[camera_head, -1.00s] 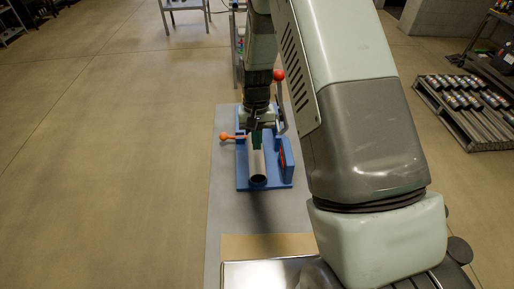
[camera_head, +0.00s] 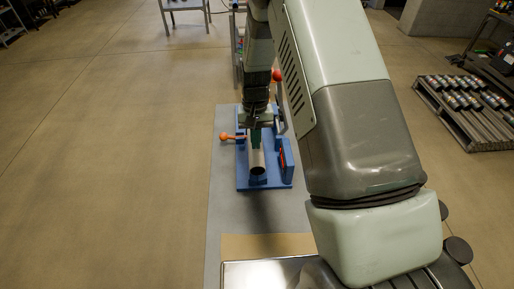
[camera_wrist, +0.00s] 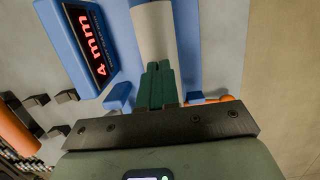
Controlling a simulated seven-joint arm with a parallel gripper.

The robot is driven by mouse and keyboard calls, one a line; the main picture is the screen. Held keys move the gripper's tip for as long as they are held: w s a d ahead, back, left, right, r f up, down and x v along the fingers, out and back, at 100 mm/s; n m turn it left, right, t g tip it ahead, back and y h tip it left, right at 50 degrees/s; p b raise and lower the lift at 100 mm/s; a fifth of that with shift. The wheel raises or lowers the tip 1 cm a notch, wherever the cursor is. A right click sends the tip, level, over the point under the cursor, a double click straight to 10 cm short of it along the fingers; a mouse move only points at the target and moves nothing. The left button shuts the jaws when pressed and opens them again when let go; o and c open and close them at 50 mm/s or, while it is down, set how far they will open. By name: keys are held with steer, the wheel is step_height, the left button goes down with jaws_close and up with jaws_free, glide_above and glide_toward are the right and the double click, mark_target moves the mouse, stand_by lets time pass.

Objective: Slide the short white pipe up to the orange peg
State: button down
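The short white pipe (camera_head: 257,160) lies in a blue fixture (camera_head: 243,178), its dark open end facing the head camera. In the wrist view the pipe (camera_wrist: 153,32) runs away from the fingertips. My gripper's green fingers (camera_head: 256,138) are over the pipe's far part. In the wrist view the fingers (camera_wrist: 160,68) are close together, narrower than the pipe, and look shut. Whether they touch the pipe is not clear. The orange peg (camera_head: 225,137), with a round head, sticks out left of the fixture. Its orange bar (camera_wrist: 213,100) shows right of the fingers in the wrist view.
A display on the fixture (camera_wrist: 98,48) reads 4 mm in red. A lever with a red knob (camera_head: 277,75) stands behind. The grey table (camera_head: 225,205) is clear left of the fixture. A rack of cylinders (camera_head: 462,100) stands at right.

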mark_target(250, 144)
steer(key=shift+w+d+f, duration=0.2)
steer(key=shift+w+f, duration=0.1)
steer(key=shift+f, duration=0.05)
steer(key=shift+r, duration=0.7)
steer(key=w, duration=1.2)
steer(key=c, duration=1.4)
jaws_free()
steer(key=shift+s+a+r, duration=0.15)
steer(key=shift+a+r, duration=0.05)
steer(key=shift+r, duration=0.05)
steer(key=o, duration=0.9)
steer(key=shift+t+h, duration=0.6)
steer(key=s+r, duration=0.1)
steer(key=s+a+r, duration=0.1)
steer(key=s, duration=0.1)
steer(key=s+r, duration=0.1)
steer(key=s, duration=0.1)
steer(key=shift+s+a+r, duration=0.1)
steer(key=shift+a+r, duration=0.15)
steer(key=shift+o, duration=0.7)
steer(key=shift+t, duration=0.3)
steer(key=s, duration=0.1)
steer(key=s+r, duration=0.1)
steer(key=s, duration=0.1)
steer(key=s+r, duration=0.1)
steer(key=shift+s, duration=0.2)
steer(key=shift+s+r, duration=0.2)
steer(key=shift+s, duration=0.3)
